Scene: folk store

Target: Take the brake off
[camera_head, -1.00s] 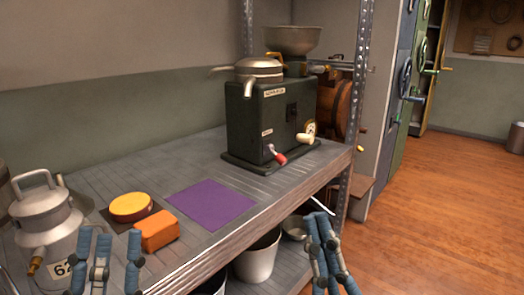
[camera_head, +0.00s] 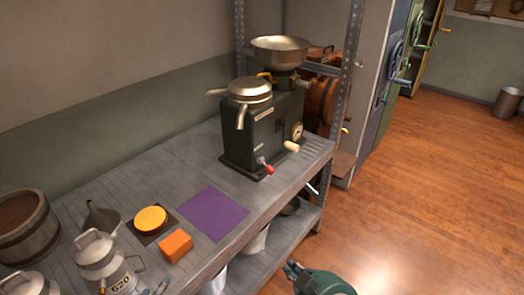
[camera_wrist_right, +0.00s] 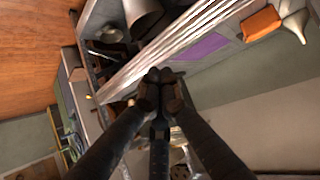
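The dark green machine (camera_head: 262,130) stands at the right end of the shelf, with a metal bowl on top and a spouted lid. Low on its front is a short lever with a red knob (camera_head: 266,167). To its right are a crank with a cream grip (camera_head: 291,147) and a round dial (camera_head: 297,131). No label I can read names the brake. My right gripper (camera_head: 291,270) is below and in front of the shelf, apart from the machine. In the right wrist view its fingertips (camera_wrist_right: 160,76) meet, with nothing visible between them. A bluish piece at the bottom edge may be my left gripper.
A purple mat (camera_head: 213,213), an orange block (camera_head: 175,247) and a yellow disc (camera_head: 151,219) lie on the shelf. Metal cans (camera_head: 100,256), a funnel (camera_head: 102,216) and a wooden tub (camera_head: 25,230) stand at left. A metal post (camera_head: 345,110) rises at the shelf's right end. Open floor lies right.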

